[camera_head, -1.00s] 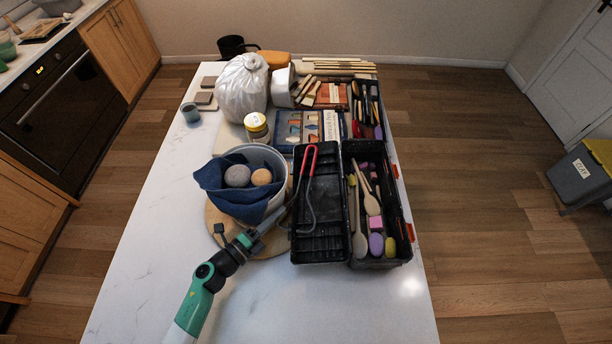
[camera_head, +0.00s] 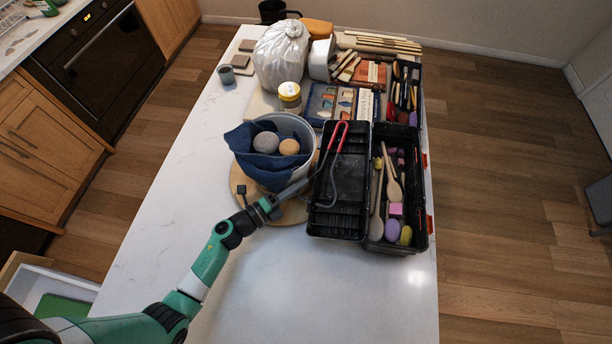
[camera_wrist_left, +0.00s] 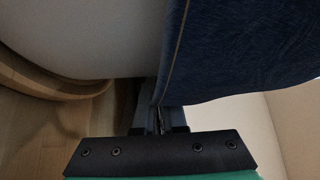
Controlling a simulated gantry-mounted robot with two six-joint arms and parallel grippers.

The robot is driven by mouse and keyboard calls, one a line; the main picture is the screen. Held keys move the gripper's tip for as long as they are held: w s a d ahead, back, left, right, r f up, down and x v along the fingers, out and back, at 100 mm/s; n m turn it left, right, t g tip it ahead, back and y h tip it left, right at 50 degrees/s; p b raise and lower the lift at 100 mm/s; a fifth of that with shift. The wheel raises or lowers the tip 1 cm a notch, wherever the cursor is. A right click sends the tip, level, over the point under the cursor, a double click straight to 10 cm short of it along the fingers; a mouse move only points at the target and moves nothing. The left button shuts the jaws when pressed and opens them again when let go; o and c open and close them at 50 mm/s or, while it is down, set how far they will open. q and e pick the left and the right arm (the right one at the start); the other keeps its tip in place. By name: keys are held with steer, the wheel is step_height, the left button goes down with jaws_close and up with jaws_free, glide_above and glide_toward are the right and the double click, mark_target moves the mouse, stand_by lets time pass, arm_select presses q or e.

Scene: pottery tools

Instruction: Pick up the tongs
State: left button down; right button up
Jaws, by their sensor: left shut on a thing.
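The tongs (camera_head: 338,139) have a red handle and thin grey metal legs. They lie across the black toolbox lid (camera_head: 349,216), handle towards the back. My left gripper (camera_head: 306,184) comes in from the lower left, low beside the bucket, with its tip at the lid's left edge by the tongs' legs. My right gripper is out of view.
A grey-white bucket (camera_head: 309,135) draped with blue cloth holds two balls, on a round wooden board (camera_head: 293,214) right by my left gripper. The open toolbox (camera_head: 425,236) with wooden tools and sponges is at the right. The front of the white table (camera_head: 330,295) is clear.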

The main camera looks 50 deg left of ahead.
arm_select(q)
steer(key=d, duration=0.1)
steer(key=s+d, duration=0.1)
steer(key=s, duration=0.1)
steer(key=shift+d+r, duration=0.25)
steer(key=shift+d, duration=0.15)
step_height(320, 180, up, 14)
steer(key=p, duration=1)
steer(key=shift+s+d, duration=0.15)
steer(key=shift+d, duration=0.05)
